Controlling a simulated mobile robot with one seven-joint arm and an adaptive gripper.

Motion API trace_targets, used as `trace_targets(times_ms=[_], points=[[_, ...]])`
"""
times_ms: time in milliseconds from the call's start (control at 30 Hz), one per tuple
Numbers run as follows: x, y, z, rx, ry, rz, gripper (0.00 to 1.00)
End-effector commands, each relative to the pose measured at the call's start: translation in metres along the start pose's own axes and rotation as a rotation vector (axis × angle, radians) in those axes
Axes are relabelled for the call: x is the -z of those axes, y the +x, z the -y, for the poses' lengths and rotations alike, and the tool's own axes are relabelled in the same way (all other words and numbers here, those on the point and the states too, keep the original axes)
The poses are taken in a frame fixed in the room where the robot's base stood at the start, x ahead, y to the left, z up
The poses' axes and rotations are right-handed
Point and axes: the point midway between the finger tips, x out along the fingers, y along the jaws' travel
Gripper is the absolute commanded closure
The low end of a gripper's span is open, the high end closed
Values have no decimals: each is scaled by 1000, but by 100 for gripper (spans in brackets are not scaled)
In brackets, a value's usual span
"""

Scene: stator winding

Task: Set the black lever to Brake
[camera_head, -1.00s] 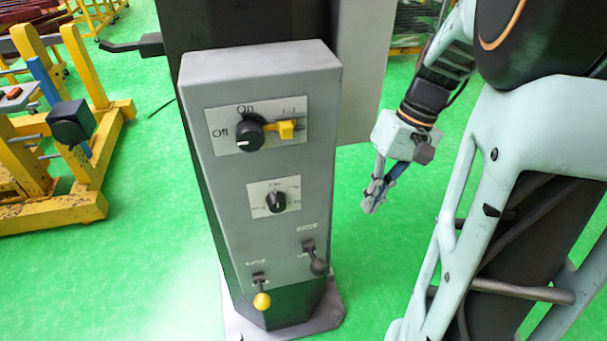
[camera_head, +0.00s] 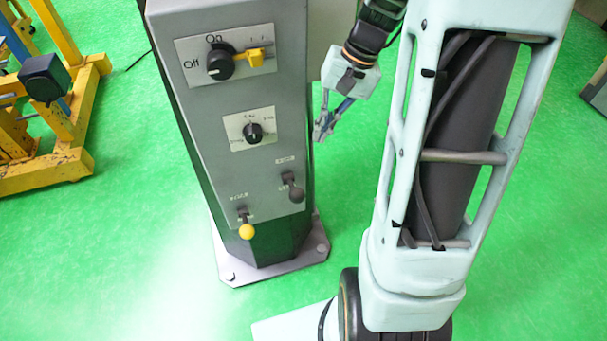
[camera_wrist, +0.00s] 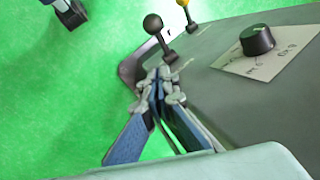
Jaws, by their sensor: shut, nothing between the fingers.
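The black lever (camera_head: 294,190) sits low on the right of the grey control panel (camera_head: 283,110), with its ball knob pointing down and outward. In the wrist view the black lever (camera_wrist: 154,26) stands just beyond my fingertips, apart from them. The small labels by the levers are too blurred to read. A yellow-knobbed lever (camera_head: 246,230) is lower left of it and shows partly in the wrist view (camera_wrist: 184,4). My gripper (camera_head: 320,134) is shut and empty, to the right of the panel and above the black lever's height. It also fills the middle of the wrist view (camera_wrist: 160,78).
A black On/Off knob (camera_head: 220,65) with a yellow piece (camera_head: 254,58) is at the panel's top, and a smaller black dial (camera_head: 253,132) is mid-panel. The panel's base plate (camera_head: 310,255) rests on green floor. A yellow frame (camera_head: 50,170) stands at left.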

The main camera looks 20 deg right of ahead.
Motion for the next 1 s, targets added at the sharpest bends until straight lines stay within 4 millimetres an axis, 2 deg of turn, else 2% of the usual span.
trace_targets(times_ms=[467, 700, 1000], points=[[-3, 96, 0, -1, 0, 8, 100], [-25, 116, 0, 0, -1, 4, 100], [-29, 121, 0, -1, -1, 2, 100]])
